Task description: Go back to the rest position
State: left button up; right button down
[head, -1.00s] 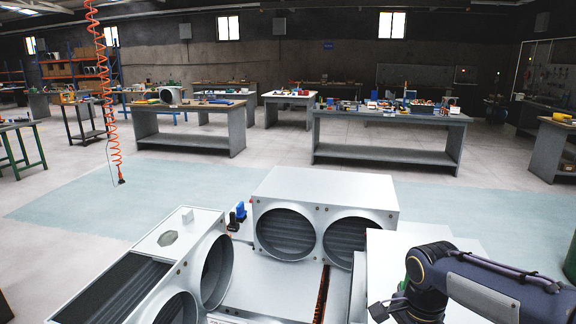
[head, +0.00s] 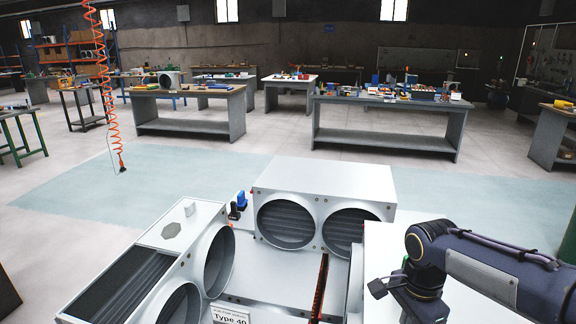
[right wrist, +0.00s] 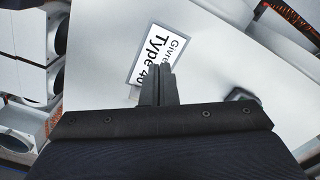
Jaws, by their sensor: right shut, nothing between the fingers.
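My right arm (head: 485,262) comes in from the right in the head view and bends down over the white surface. Its gripper is out of the head view. In the right wrist view my right gripper (right wrist: 163,72) is shut and empty. Its fingertips overlap the white label plate reading "Type 40" (right wrist: 150,48) in the picture. I cannot tell whether they touch it. The label (head: 230,316) also shows at the bottom of the head view. My left gripper is not in view.
A grey unit with two round openings (head: 325,187) stands ahead, and a similar one (head: 178,238) stands at left. A small blue part (head: 241,199) sits between them. An orange coiled hose (head: 108,100) hangs at left. The floor (head: 250,160) beyond is open, with workbenches behind.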

jog(key=shift+r, duration=0.6)
jog(key=shift+s+r, duration=0.1)
jog(key=shift+s, duration=0.15)
jog(key=s+a+n+t+y, duration=0.2)
jog(key=s+n+t, duration=0.3)
jog(key=s+n, duration=0.7)
jog(key=s+y, duration=0.1)
jog(key=s, duration=0.4)
jog(key=shift+a+n+t+y, duration=0.2)
jog(key=shift+n+t+y, duration=0.1)
jog(key=shift+n+y, duration=0.1)
jog(key=shift+w, duration=0.1)
